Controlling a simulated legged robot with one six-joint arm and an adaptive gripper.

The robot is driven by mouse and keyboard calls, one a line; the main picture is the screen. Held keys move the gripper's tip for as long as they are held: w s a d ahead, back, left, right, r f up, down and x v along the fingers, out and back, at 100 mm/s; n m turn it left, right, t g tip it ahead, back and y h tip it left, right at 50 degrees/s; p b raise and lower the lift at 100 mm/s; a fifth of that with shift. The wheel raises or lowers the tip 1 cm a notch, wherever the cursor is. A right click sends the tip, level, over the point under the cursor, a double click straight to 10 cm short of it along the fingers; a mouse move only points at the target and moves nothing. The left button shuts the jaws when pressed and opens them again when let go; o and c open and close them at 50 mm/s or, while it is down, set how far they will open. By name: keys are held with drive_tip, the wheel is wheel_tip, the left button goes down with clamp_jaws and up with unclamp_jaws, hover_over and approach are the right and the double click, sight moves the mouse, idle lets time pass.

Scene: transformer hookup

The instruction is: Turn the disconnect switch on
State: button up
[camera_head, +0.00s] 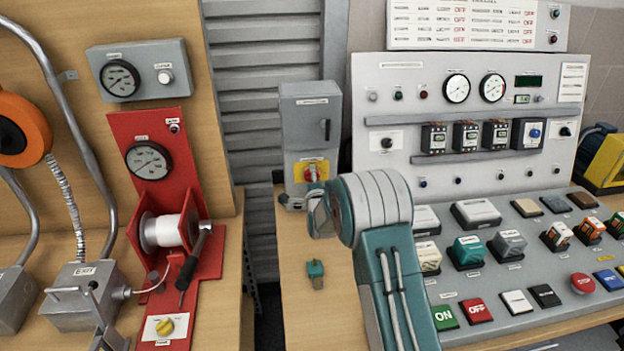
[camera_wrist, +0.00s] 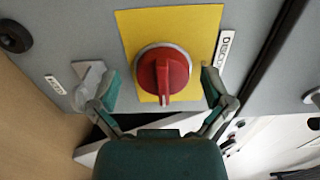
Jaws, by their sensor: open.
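The disconnect switch is a red rotary knob (camera_wrist: 163,75) on a yellow plate (camera_wrist: 205,35), set low on a grey cabinet (camera_head: 311,125). In the head view the knob (camera_head: 311,173) shows just above my arm's end. In the wrist view the knob's handle bar points down in the picture, toward my gripper. My gripper (camera_wrist: 160,88) is open, with one fingertip on each side of the knob. In the head view my arm hides most of the gripper.
A control panel (camera_head: 365,85) with gauges and buttons stands to the right. A red gauge stand (camera_head: 122,128) with a white spool is at the left.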

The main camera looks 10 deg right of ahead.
drive_tip(key=shift+s, duration=0.1)
drive_tip(key=s, duration=1.1)
drive_tip(key=shift+s, duration=0.4)
